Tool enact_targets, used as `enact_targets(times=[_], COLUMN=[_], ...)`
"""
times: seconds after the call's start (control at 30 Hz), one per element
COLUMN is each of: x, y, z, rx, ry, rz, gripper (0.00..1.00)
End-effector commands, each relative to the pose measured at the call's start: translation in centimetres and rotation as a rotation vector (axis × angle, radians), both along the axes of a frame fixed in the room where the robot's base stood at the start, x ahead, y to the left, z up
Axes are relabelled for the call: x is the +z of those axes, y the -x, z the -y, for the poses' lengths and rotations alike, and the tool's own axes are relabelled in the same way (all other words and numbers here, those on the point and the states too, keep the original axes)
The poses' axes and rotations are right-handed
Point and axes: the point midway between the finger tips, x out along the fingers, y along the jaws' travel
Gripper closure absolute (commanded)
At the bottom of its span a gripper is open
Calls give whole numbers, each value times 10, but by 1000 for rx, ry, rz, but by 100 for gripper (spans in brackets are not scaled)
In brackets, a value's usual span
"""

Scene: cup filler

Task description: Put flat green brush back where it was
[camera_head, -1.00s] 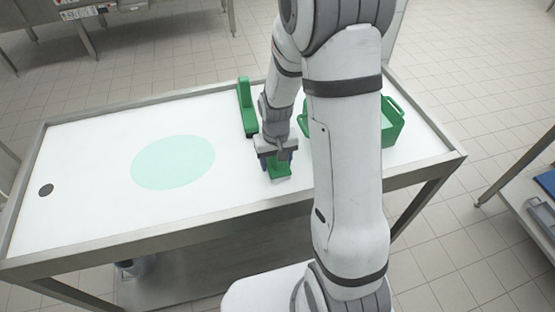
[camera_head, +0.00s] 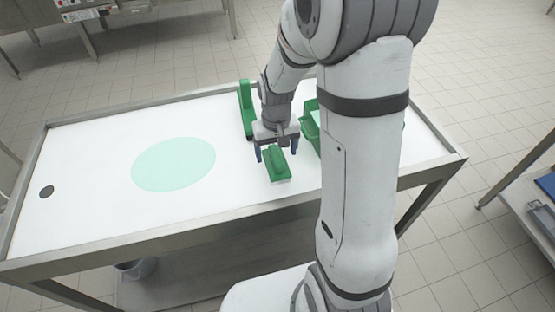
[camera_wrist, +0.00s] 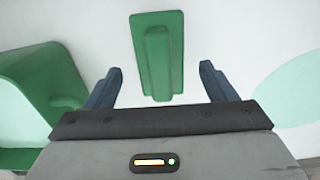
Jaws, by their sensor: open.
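The flat green brush (camera_head: 276,165) lies on the white table top, near the table's front edge, with its raised handle ridge upward. In the wrist view the brush (camera_wrist: 157,55) is upright in the picture, just beyond and between the two blue fingertips. My gripper (camera_head: 275,152) is open and empty above the brush's far end. In the wrist view the gap between the fingers (camera_wrist: 162,78) is clear on both sides of the handle, and neither finger touches it.
Another green tool (camera_head: 246,108) stands behind the brush. A green bin (camera_head: 310,122) is to the right, partly hidden by my arm; it shows at left in the wrist view (camera_wrist: 40,90). A pale green circle (camera_head: 173,164) and a dark round hole (camera_head: 46,192) lie left. The table's left is clear.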

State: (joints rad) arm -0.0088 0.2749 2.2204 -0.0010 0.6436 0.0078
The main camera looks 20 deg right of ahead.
Motion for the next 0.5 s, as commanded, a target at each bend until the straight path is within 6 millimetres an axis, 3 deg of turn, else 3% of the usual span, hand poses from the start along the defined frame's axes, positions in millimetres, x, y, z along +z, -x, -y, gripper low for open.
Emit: enact_targets(times=[0.2, 0.5], x=[44, 74], y=[0, 7], z=[0, 1], rx=[-1, -1], ry=[0, 0], rz=[4, 14], gripper=[22, 22])
